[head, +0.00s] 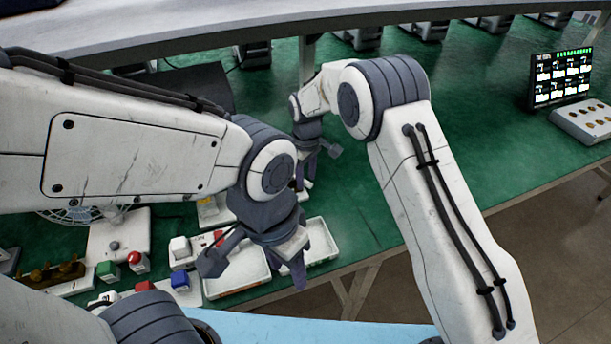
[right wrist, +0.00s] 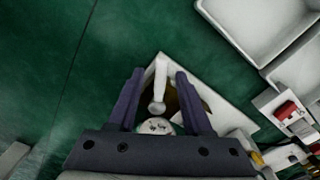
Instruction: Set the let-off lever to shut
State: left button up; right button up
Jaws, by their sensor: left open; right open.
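In the right wrist view, a pale lever with a rounded end (right wrist: 158,92) shows between the fingers of my right gripper (right wrist: 160,74). It lies over a white base plate (right wrist: 225,112) with a dark brownish part and a round pale part. Both fingers are apart, one on each side of the lever; I cannot tell whether either touches it. In the head view my right gripper (head: 316,168) hides the lever. My left gripper (head: 256,266) is open and empty, above the white trays. The lever's set position cannot be read.
Two white trays (head: 237,273) lie on the green bench (head: 440,150). A red button (head: 138,262), a green block (head: 107,271) and a blue block (head: 180,280) stand at the left. A screen (head: 560,77) stands at the far right.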

aim_at(306, 181)
pick_arm(q)
jog(key=shift+f+b, duration=0.55)
pick_arm(e)
notch_tip(306, 181, up, 10)
jog(key=shift+r, duration=0.25)
jog(key=s+d+r+m, duration=0.15)
jog(key=s+r, duration=0.25)
jog(key=s, duration=0.8)
jog(key=s+d+r+m, duration=0.1)
jog(key=s+d+r, duration=0.2)
jog(key=s, duration=0.9)
jog(key=s+d+f+m+y, duration=0.1)
jog(key=s+d, duration=0.3)
jog(key=s, duration=0.6)
jog(key=shift+s+d+f, duration=0.2)
jog(key=shift+d+f, duration=0.1)
jog(key=shift+f, duration=0.25)
jog(key=shift+a, duration=0.1)
